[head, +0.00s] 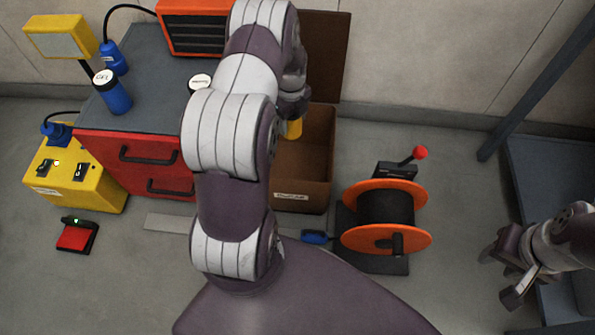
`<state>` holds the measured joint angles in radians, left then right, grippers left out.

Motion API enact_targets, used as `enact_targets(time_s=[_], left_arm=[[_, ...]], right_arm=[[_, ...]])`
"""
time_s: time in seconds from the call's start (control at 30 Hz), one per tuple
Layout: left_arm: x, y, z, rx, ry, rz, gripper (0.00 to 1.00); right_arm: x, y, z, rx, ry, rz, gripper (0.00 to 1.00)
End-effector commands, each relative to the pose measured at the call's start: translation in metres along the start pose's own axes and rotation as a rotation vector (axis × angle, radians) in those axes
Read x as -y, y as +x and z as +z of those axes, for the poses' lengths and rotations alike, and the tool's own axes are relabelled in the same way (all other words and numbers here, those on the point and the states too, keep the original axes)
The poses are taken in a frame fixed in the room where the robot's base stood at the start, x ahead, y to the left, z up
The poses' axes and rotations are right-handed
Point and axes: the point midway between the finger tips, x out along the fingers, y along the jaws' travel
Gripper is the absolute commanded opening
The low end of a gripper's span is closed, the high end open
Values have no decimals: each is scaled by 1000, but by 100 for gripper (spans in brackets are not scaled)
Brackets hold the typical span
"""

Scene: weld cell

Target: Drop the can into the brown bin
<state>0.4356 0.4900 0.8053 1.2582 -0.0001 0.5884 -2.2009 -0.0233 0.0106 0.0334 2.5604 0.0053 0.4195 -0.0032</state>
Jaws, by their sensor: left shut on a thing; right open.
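The brown bin (302,195) stands on the floor at the centre, right of the red cabinet, with a label on its front. Its brown lid (327,55) is up against the wall behind it. My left gripper (291,112) is over the back left part of the bin's opening, partly hidden by my own arm. It is shut on the can (294,129), of which only a yellow lower part shows. I cannot tell the can's exact height above the bin floor. My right gripper (498,275) is open and empty at the lower right, far from the bin.
The red cabinet (115,160) with a grey top holds blue bottles (113,95) and an orange heater-like unit (195,28). An orange cable reel (385,190) with a red-knobbed lever stands right of the bin. A yellow box (75,185) and a red pedal (76,236) are at left.

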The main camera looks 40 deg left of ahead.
Motion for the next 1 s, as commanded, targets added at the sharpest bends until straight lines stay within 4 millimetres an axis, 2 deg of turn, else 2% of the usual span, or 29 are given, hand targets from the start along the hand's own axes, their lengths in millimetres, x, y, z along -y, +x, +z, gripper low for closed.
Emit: enact_targets(time_s=[0.17,0.53,0.87,0.9,0.97,1.0], left_arm=[[-2,13,3,1,39,-1,18],[-1,61,2,1,37,-2,18],[-1,61,2,1,37,-1,18],[-1,61,2,1,37,-1,76],[-1,61,2,1,37,-1,93],[-1,62,2,1,37,-1,93]], right_arm=[[0,12,1,-1,0,0,43],[0,67,8,0,0,0,43],[0,68,8,-1,0,0,43],[0,68,8,-1,0,0,43],[0,68,8,-1,0,0,43],[0,68,8,-1,0,0,43]])
